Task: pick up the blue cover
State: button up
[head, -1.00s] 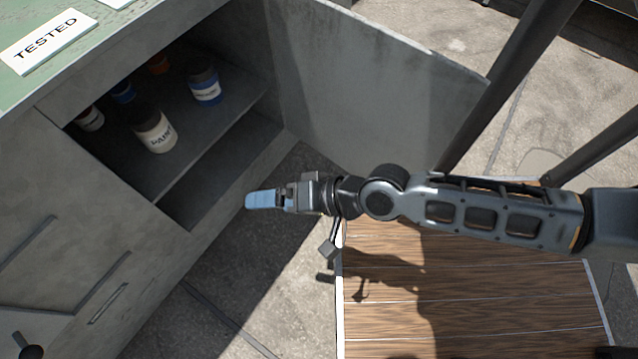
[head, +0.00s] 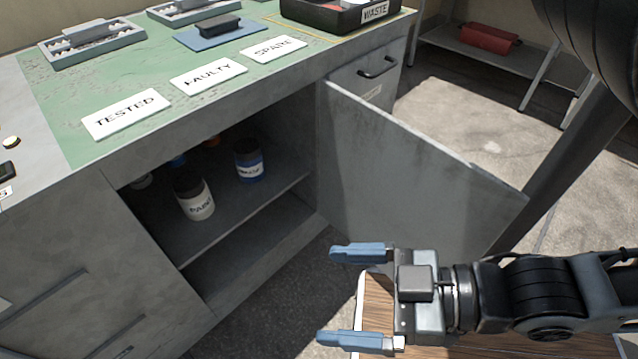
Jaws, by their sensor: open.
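A flat blue piece (head: 205,41) lies on the green bench top at the back, with a dark block on it. It is the closest match to a blue cover, but I cannot tell for sure that it is one. My gripper (head: 330,295) is at the lower right, in front of the open cabinet. Its two blue fingers point left and stand wide apart with nothing between them. It is well below and nearer than the blue piece, and touches nothing that I can see.
White signs for TESTED (head: 126,113), FAULTY (head: 208,76) and SPARE (head: 274,49) lie on the bench. A black WASTE tray (head: 345,22) stands at the back. The cabinet door (head: 420,185) hangs open beside my arm. Jars, including a blue one (head: 249,161), stand on the cabinet shelf.

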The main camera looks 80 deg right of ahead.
aim_at(209, 34)
jog(key=j+z, duration=0.35)
jog(key=j, duration=0.3)
jog(key=k+j+z, duration=0.15)
jog(key=j+z, duration=0.2)
jog(key=j, duration=0.25)
